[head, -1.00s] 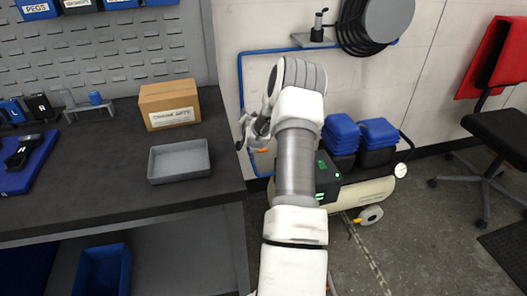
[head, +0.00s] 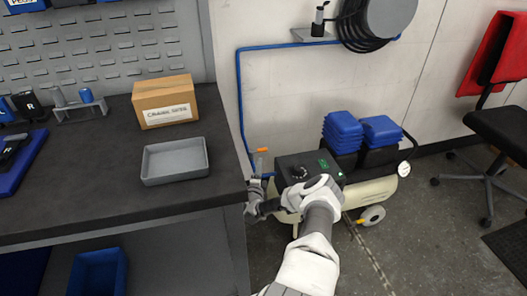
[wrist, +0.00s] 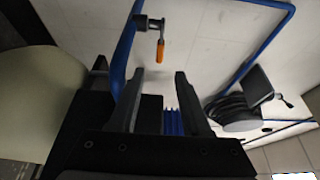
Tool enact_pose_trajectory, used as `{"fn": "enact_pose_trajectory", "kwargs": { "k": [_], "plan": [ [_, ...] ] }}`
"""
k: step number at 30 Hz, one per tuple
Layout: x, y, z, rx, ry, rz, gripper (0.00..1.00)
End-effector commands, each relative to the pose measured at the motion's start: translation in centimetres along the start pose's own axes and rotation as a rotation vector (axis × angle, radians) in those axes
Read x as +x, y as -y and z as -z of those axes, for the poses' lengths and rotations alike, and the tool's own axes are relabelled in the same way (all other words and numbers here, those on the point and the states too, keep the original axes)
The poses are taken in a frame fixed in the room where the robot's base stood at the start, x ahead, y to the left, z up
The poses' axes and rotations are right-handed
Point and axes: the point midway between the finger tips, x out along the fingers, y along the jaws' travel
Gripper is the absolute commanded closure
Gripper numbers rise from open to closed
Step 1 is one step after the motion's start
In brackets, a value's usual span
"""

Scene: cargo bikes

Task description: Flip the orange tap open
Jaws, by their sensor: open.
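The tap has an orange lever (head: 262,150) and sits on the blue pipe (head: 242,110) low on the wall, just right of the bench. In the wrist view the orange lever (wrist: 160,51) hangs from a grey metal valve body, beyond my fingertips and roughly in line with the gap between them. My gripper (wrist: 160,80) is open with nothing between its fingers. In the head view my gripper (head: 257,190) is below the tap, beside the bench's right edge, and appears apart from the lever. My wrist hides part of the compressor.
The dark bench (head: 90,205) is close on the left. A hose reel (head: 388,18) hangs on the wall above. A black chair (head: 500,130) stands far right.

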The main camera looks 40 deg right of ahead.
Motion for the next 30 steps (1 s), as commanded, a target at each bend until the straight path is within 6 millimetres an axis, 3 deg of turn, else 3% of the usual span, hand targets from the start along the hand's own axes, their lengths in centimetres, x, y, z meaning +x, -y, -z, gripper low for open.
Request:
{"fn": "enact_pose_trajectory", "kwargs": {
  "k": [18,30],
  "plan": [
    [9.5,-0.3,-0.1,-0.003,0.003,0.001,0.53],
    [11.5,0.0,-0.1,-0.003,0.004,-0.001,0.53]
  ]
}}
